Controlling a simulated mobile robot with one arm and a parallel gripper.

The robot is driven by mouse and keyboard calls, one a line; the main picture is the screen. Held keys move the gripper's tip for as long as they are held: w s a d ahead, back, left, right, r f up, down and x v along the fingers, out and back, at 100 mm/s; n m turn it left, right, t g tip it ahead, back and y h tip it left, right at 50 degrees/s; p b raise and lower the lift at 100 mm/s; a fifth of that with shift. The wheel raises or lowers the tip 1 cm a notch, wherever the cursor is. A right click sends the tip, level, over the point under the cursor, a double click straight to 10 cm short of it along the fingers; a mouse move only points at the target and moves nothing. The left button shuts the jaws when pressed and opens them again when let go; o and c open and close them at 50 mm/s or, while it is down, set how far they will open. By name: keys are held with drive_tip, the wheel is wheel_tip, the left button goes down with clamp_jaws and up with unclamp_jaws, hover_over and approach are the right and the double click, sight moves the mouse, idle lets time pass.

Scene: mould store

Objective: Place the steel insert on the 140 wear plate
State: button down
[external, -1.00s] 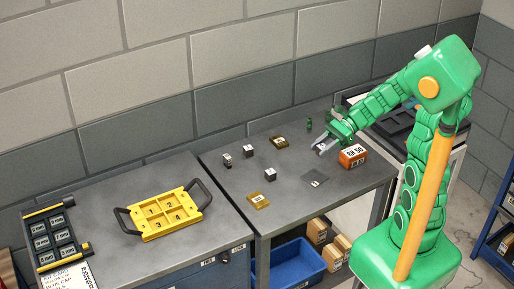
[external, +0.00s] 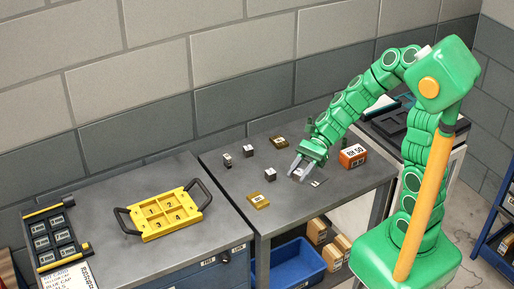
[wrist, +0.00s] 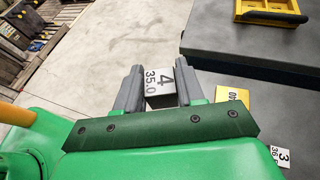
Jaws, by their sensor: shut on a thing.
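My gripper (external: 298,168) is shut on a small steel insert (wrist: 160,83), a block marked "4 35.0" in the wrist view. It holds the insert above the right-hand bench. A yellow-brass plate (wrist: 232,97) with a label partly reading "40" lies right of my gripper in the wrist view, partly hidden by the gripper body. It appears to be the front brass plate (external: 259,201) in the external view. Another brass plate (external: 279,141) lies farther back. A dark flat plate (external: 318,182) with a small label is partly covered by my gripper.
Similar blocks stand on the bench (external: 230,185): one at the middle (external: 270,174), marked "3 36.0" in the wrist view (wrist: 282,157), and two behind. An orange box (external: 352,156) stands at right. A yellow tray (external: 168,214) is on the left bench.

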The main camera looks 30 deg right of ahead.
drive_tip(key=w+a+f, duration=0.4)
drive_tip(key=w+a, duration=0.2)
drive_tip(key=w, duration=0.2)
hover_over(258, 199)
drive_tip(key=f, duration=0.5)
drive_tip(key=shift+s+d, duration=0.25)
drive_tip(key=shift+s, duration=0.05)
drive_tip(key=shift+w+a+f, duration=0.25)
drive_tip(key=shift+w+f, duration=0.05)
drive_tip(key=shift+f, duration=1.65)
drive_tip(key=shift+f, duration=0.15)
drive_tip(key=c, duration=0.7)
unclamp_jaws()
